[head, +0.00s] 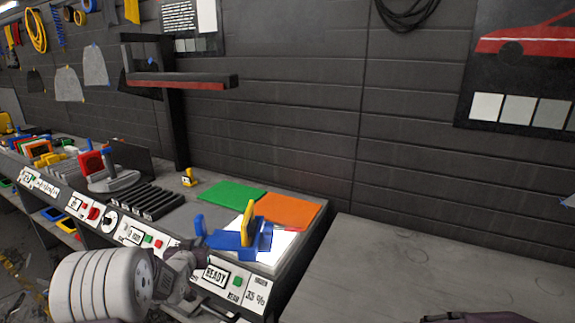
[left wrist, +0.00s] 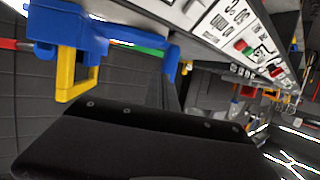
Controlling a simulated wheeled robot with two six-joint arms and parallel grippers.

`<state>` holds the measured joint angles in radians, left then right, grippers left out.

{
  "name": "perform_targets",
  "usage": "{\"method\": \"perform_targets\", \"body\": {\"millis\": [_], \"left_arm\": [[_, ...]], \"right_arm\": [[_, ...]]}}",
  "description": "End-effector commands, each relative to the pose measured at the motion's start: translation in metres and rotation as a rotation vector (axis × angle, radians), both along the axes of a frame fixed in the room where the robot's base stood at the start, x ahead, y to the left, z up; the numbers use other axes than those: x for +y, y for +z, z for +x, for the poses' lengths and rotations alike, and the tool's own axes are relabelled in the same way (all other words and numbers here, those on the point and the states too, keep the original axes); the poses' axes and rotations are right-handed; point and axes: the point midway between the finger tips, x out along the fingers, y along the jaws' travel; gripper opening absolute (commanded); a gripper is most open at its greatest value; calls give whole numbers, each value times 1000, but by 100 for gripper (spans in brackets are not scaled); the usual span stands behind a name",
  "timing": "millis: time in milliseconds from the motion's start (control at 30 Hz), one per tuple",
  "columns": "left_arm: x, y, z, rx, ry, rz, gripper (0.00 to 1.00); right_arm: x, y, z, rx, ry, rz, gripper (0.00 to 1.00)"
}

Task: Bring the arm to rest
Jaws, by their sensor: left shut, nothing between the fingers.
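My left arm comes in from the lower left of the head view, with a white ribbed section. My left gripper (head: 187,272), dark grey, is at its end, in front of the bench's control panel. It is shut and empty. A blue holder (head: 228,241) with an upright yellow piece (head: 248,222) stands on the bench beyond it, apart from the gripper. In the left wrist view the blue holder (left wrist: 62,28) and yellow piece (left wrist: 78,75) show at the upper left, above a broad black part of my gripper.
A green sheet (head: 232,194) and an orange sheet (head: 290,209) lie on the bench behind the holder. A lamp arm (head: 180,80) overhangs the bench. A grey table (head: 440,270) at right has a clear top. Coloured tools crowd the far left.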

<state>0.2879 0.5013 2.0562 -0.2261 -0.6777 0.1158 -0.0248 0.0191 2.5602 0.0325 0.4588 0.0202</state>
Motion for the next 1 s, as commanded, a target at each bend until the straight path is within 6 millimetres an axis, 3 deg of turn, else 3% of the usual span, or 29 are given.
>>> {"method": "perform_targets", "body": {"millis": [33, 67, 100, 200, 300, 400, 500, 633, 1000], "left_arm": [[-38, 38, -7, -5, -53, -1, 0], [-60, 46, -19, 31, -78, -9, 0], [-86, 45, -41, 115, -104, -21, 0], [-122, 11, -114, 386, -132, -48, 0], [-135, -29, -191, 653, -133, -71, 0], [-135, -61, -255, 880, -114, -97, 0], [-136, -77, -297, 1040, -102, -117, 0], [-136, -82, -322, 1140, -103, -123, 0], [-136, -82, -323, 1145, -105, -121, 0]], "right_arm": [[0, 17, 0, 0, 0, 0, 57], [0, 23, 0, 0, 0, 0, 57], [0, 29, 0, -1, 0, 0, 57], [0, 36, 0, -1, 0, 0, 57], [0, 38, 0, 0, 0, 0, 57], [0, 36, 0, 0, 0, 0, 57], [0, 36, 0, 0, 0, 0, 57], [0, 36, 0, 0, 0, 0, 57], [0, 36, 0, 0, 0, 0, 57]]}}
